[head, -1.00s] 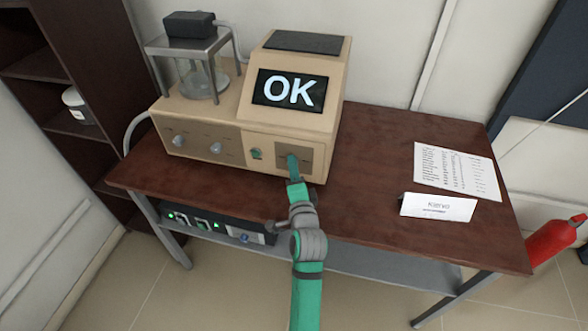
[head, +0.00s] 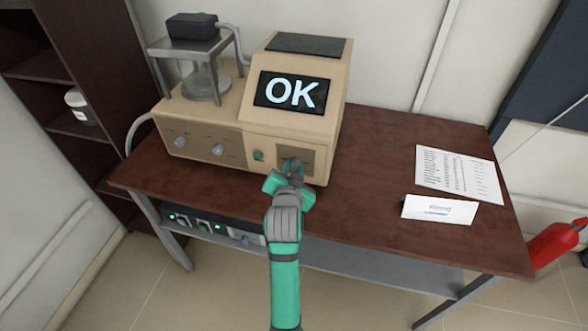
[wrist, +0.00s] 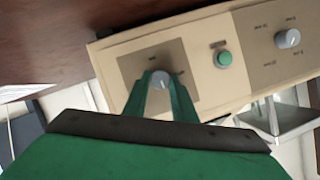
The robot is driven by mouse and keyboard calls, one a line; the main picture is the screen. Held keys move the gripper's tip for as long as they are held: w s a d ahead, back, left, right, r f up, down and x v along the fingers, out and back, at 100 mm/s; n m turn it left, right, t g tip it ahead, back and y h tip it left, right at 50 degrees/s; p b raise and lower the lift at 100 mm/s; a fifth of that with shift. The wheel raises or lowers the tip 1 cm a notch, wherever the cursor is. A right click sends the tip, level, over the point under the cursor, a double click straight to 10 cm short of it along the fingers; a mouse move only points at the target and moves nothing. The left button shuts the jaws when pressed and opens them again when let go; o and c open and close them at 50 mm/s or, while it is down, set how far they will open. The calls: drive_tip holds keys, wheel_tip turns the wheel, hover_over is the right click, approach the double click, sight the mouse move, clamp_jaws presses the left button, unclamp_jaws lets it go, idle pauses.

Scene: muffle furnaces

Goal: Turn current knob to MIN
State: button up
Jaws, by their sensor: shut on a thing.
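The beige device (head: 200,115) stands on the brown table, and its screen (head: 291,92) reads "OK". In the wrist view a grey knob (wrist: 161,79) sits on a darker square panel, with small markings too blurred to read. My gripper (wrist: 163,90) has its two green fingers shut on this knob, one on each side. In the head view my gripper (head: 290,168) is at the right end of the device's front and hides the knob. A green button (head: 258,155) is left of it. Two other grey knobs (head: 218,149) are farther left; one also shows in the wrist view (wrist: 287,38).
A glass vessel (head: 203,82) under a metal stand is on the device's left part. A power unit with green lights (head: 197,222) is below. A red extinguisher (head: 556,243) is at far right.

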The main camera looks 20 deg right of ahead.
drive_tip(key=n, duration=0.1)
drive_tip(key=n+g+h, duration=0.1)
drive_tip(key=shift+a+n, duration=0.2)
drive_tip(key=shift+n, duration=0.1)
drive_tip(key=n+h, duration=0.1)
drive_tip(key=n+g+h, duration=0.1)
drive_tip(key=n, duration=0.1)
drive_tip(key=shift+w+a+g, duration=0.1)
drive_tip(key=shift+w+g, duration=0.1)
drive_tip(key=shift+g, duration=0.1)
drive_tip(key=n+h, duration=0.2)
drive_tip(key=n, duration=0.1)
drive_tip(key=shift+w+a+f+g, duration=0.1)
drive_tip(key=shift+w+a+g, duration=0.1)
drive_tip(key=shift+g, duration=0.1)
drive_tip(key=shift+f+n+h, duration=0.1)
drive_tip(key=shift+n+h, duration=0.8)
drive_tip(key=shift+n, duration=0.5)
drive_tip(key=o, duration=1)
drive_tip(key=shift+o, duration=0.2)
drive_tip(key=v, duration=1.1)
